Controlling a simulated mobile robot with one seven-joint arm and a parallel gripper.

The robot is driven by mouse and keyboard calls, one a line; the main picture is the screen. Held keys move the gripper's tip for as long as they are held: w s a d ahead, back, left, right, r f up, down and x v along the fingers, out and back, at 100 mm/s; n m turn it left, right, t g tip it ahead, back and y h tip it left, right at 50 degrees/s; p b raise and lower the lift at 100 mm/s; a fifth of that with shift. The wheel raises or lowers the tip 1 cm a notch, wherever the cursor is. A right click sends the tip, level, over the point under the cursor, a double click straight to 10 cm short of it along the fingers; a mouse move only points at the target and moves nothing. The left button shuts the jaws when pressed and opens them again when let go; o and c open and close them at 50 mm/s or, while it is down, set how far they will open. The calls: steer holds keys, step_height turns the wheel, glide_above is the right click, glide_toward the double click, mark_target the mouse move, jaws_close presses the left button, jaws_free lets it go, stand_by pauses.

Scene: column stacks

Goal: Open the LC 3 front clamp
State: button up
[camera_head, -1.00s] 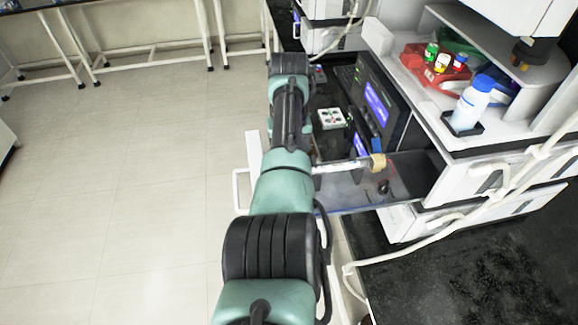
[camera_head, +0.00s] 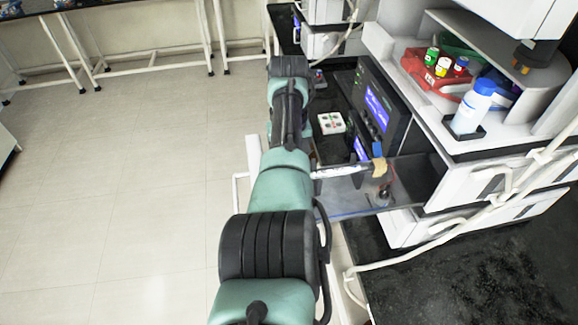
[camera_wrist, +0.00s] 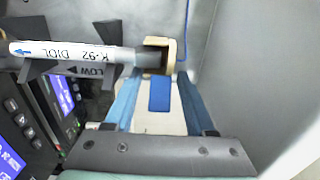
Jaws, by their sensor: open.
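A white column labelled K-92 DIOL (camera_wrist: 60,52) lies across the upper left of the wrist view, with a tan fitting (camera_wrist: 171,58) at its right end. Dark clamp pieces (camera_wrist: 105,82) stand at the column; which one is the LC 3 front clamp, and whether it is open, I cannot tell. In the head view the column (camera_head: 342,172) reaches right from behind my arm to the tan fitting (camera_head: 379,168). My gripper (camera_wrist: 158,88) has its two blue fingers apart, with nothing seen held between them. The fingertips appear close to the fitting's end of the column.
Dark instruments with lit screens (camera_head: 377,106) stand beyond the column. A white bottle (camera_head: 472,107) and a red tray (camera_head: 418,72) with small capped vials sit on the bench unit at the right. A pale tube (camera_head: 440,245) runs across the front. The floor at left is clear.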

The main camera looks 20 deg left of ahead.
steer(key=shift+r, duration=0.1)
step_height(320, 180, up, 13)
steer(key=shift+w+a+f+b, duration=0.1)
steer(key=shift+b, duration=0.6)
